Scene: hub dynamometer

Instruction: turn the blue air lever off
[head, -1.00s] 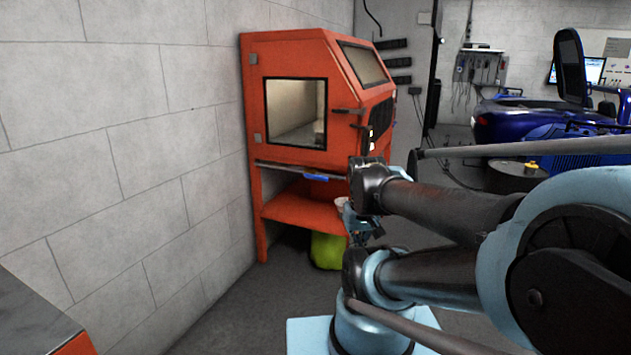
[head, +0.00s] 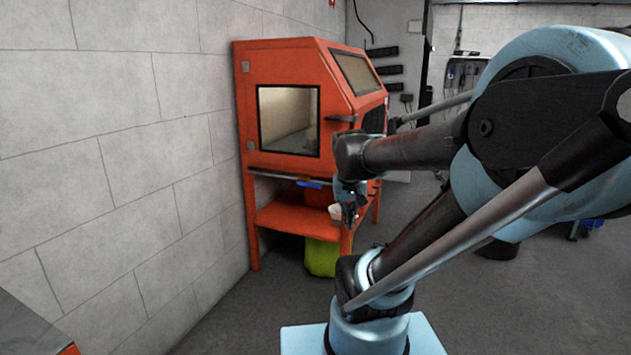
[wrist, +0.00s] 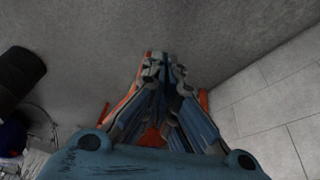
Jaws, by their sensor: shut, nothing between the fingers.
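The blue air lever (head: 308,184) is a small blue bar under the front edge of the orange cabinet (head: 278,50), below its window. My gripper (head: 349,216) is just right of the lever and a little lower in the head view, near the cabinet's right front leg. I see no contact with the lever. In the wrist view my gripper (wrist: 164,62) is shut, its fingers close together with nothing between them. The lever cannot be made out in the wrist view; the gripper covers much of the cabinet there.
The cabinet's lower shelf (head: 285,220) is open at the front, with a yellow-green container (head: 322,257) beneath it. A small white object (head: 336,212) is beside my gripper. A block wall (head: 130,160) runs along the left. Grey floor (head: 230,310) is free in front.

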